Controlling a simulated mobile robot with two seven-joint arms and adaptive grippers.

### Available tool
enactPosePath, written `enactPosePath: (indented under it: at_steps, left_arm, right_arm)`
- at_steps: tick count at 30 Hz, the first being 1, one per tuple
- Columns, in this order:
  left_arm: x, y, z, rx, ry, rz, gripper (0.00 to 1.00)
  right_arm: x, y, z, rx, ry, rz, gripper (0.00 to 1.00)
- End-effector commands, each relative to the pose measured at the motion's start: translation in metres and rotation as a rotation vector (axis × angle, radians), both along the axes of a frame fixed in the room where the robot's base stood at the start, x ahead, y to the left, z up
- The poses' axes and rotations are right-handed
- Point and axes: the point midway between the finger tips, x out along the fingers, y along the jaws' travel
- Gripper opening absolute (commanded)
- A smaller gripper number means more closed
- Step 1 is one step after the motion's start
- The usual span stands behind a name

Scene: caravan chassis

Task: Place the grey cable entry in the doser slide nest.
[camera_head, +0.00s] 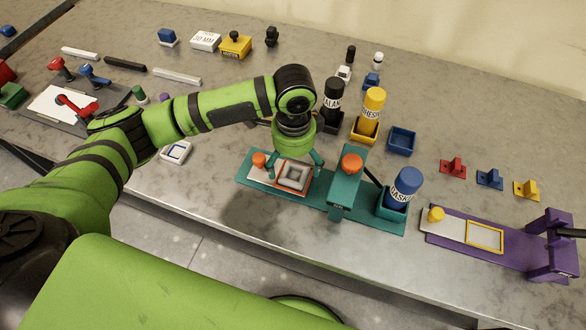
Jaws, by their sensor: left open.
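The grey cable entry (293,176), a square grey piece with a darker middle, lies at the orange-rimmed nest (280,190) of the doser slide. It looks to be within the rim, but I cannot tell if it sits fully flat. The slide (258,173) is a pale plate with an orange knob, on the teal doser base (312,196). My left gripper (294,166) points down over the nest. Its teal fingers are open, one on each side of the cable entry, and it partly hides the far side of the nest. My right gripper is not in view.
The teal doser bridge (345,185) with an orange knob and a blue gasket cartridge (405,188) stand right of the gripper. Black and yellow cartridges (372,108) stand close behind. A purple fixture (500,245) with a yellow frame lies at right. The table's front edge is near.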

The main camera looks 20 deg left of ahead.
Motion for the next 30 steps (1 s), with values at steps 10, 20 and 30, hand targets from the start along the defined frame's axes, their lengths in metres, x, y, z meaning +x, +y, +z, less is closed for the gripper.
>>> enactPosePath:
  at_steps: [10, 20, 30]
  left_arm:
    - [0.001, -0.001, 0.066, -0.001, -0.003, 0.000, 0.95]
    - [0.000, 0.000, 0.082, 0.001, 0.001, 0.000, 0.95]
    - [0.000, -0.001, 0.081, 0.001, 0.001, 0.000, 0.95]
  right_arm:
    - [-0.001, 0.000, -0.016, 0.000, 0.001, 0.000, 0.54]
    - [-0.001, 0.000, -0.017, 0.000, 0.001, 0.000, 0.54]
    - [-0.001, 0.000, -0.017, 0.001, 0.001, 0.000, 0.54]
